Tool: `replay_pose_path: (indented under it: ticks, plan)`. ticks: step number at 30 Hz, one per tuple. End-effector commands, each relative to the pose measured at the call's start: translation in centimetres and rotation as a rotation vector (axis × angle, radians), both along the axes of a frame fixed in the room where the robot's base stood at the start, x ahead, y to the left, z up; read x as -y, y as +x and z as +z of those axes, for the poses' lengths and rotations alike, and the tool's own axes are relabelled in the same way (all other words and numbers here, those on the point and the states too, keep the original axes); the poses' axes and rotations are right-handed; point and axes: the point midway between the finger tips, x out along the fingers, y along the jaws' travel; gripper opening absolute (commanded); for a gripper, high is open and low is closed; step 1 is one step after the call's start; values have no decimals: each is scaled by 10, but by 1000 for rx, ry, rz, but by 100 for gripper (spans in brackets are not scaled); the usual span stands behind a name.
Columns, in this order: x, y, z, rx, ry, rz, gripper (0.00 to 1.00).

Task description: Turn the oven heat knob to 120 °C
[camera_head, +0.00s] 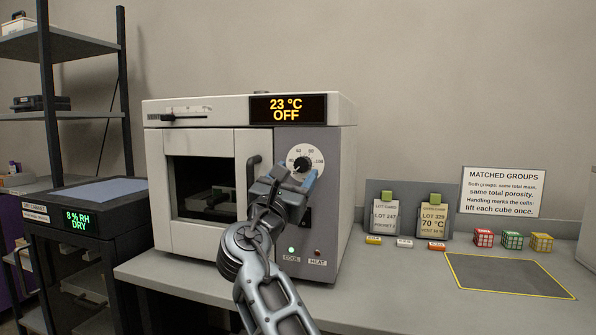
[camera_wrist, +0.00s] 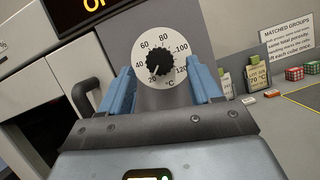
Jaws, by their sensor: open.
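The heat knob (camera_head: 301,165) is a black knob on a white round dial on the oven's grey front panel. In the wrist view the knob (camera_wrist: 158,64) sits on a dial marked from about 20 to 120 °C, and its pointer seems to be at the low end, lower left. The oven display (camera_head: 287,109) reads 23 °C OFF. My gripper (camera_head: 290,180) is open in front of the panel, just below the dial. In the wrist view its blue fingers (camera_wrist: 163,88) stand left and right of the dial, with the knob between them and apart from both.
The oven door handle (camera_head: 253,172) is close left of my gripper. Green COOL (camera_head: 291,250) and red HEAT (camera_head: 318,252) lights are low on the panel. A dry cabinet (camera_head: 75,218) stands left.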

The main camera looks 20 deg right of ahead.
Motion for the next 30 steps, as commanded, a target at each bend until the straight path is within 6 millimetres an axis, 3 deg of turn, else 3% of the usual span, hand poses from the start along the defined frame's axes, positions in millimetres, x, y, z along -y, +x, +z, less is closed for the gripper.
replay_pose_path:
  ticks: [6, 16, 30]
  plan:
    - [12, 15, 8, 1, 0, 1, 63]
    - [14, 17, 9, 0, 1, 1, 62]
    - [14, 17, 9, 0, 1, 1, 17]
